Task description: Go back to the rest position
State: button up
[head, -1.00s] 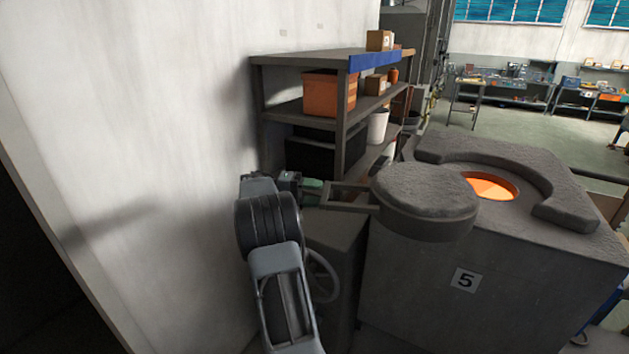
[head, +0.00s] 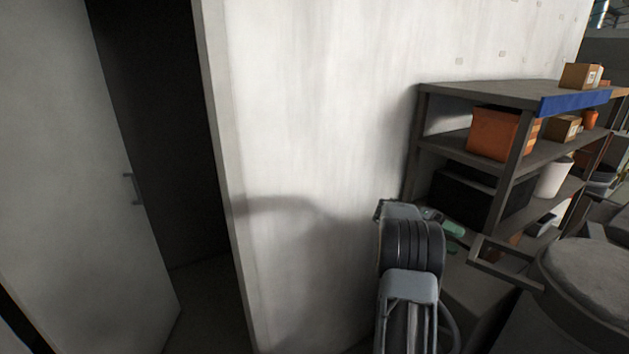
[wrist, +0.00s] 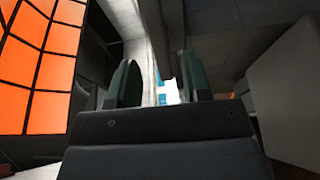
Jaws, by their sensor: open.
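My gripper (wrist: 157,84) is open in the wrist view, with two green fingers apart and nothing between them. In the head view the gripper (head: 452,227) shows as a small green shape beyond my dark wrist joint. The round grey lid (head: 590,275) is at the lower right, partly cut off by the picture edge. Its frame-like handle (head: 503,262) points left toward my gripper. The fingers look close to the handle but not around it; the exact gap is hard to tell.
A shelf rack (head: 480,92) with an orange bin (head: 497,133), boxes and a white bucket (head: 553,178) stands behind the gripper. A pale wall (head: 310,130) is close on the left. Further left is a dark doorway (head: 165,130) with a grey door (head: 75,180).

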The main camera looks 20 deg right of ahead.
jog(key=a+f+n+t+y, duration=0.2)
jog(key=a+f+n+t, duration=0.5)
jog(key=f, duration=0.4)
jog(key=s+a+r+n+t+y+b, duration=0.1)
jog(key=a+t, duration=0.6)
jog(key=a, duration=0.9)
jog(key=s+a+r+n+t+y+b, duration=0.1)
jog(key=a+r+n+t+y+b, duration=0.2)
jog(key=a+t, duration=0.4)
jog(key=a+n+y, duration=0.1)
jog(key=a+n, duration=0.1)
jog(key=a, duration=0.7)
jog(key=shift+s, duration=0.35)
